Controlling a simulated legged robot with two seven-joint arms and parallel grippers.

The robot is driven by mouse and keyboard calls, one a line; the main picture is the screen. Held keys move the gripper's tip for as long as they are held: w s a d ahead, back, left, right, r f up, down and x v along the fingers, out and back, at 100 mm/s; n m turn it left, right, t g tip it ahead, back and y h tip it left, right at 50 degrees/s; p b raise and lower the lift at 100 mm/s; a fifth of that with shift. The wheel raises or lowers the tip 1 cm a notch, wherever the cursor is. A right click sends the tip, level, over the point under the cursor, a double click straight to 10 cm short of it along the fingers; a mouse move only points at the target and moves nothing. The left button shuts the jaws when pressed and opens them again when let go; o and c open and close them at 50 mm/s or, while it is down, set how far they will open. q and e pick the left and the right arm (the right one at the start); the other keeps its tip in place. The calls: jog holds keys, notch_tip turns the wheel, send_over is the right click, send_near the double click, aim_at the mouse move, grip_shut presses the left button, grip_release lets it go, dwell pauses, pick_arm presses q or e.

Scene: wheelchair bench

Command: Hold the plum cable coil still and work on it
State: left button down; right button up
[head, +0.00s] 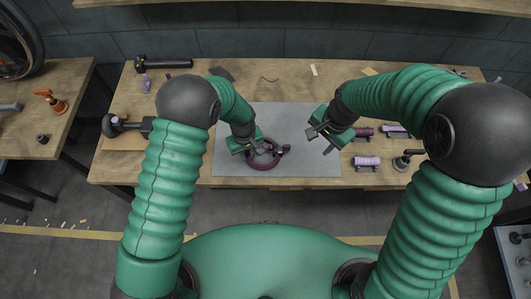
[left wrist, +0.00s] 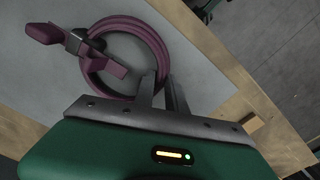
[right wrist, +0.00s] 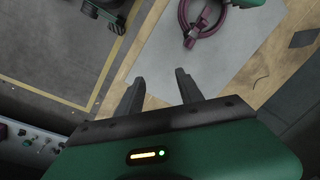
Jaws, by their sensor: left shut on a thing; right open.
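The plum cable coil (head: 265,164) lies on the grey mat (head: 300,172) in the middle of the bench. In the left wrist view the coil (left wrist: 150,38) is a thick ring with a dark clamp piece and plum end parts across it. My left gripper (head: 250,152) is shut on the ring's near-left side; its fingers (left wrist: 163,92) pinch the coil's edge. My right gripper (head: 318,142) is open and empty, to the right of the coil and apart from it. The coil also shows at the top of the right wrist view (right wrist: 198,28).
Purple-and-black spools (head: 367,161) and a dark stand (head: 402,162) are on the right of the bench. A black tool (head: 122,125) lies at the left, another (head: 160,64) at the back left. The mat around the coil is mostly clear.

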aim_at(288, 145)
jog(key=w+a+f+m+g+y, duration=0.1)
jog(key=w+a+f+m, duration=0.45)
jog(key=w+m, duration=0.2)
jog(key=shift+m, duration=0.45)
jog(key=f, duration=0.2)
jog(key=a+f, duration=0.1)
jog(key=f, duration=0.2)
jog(key=s+a+f, duration=0.1)
jog(key=f, duration=0.2)
jog(key=shift+a, duration=0.15)
grip_shut()
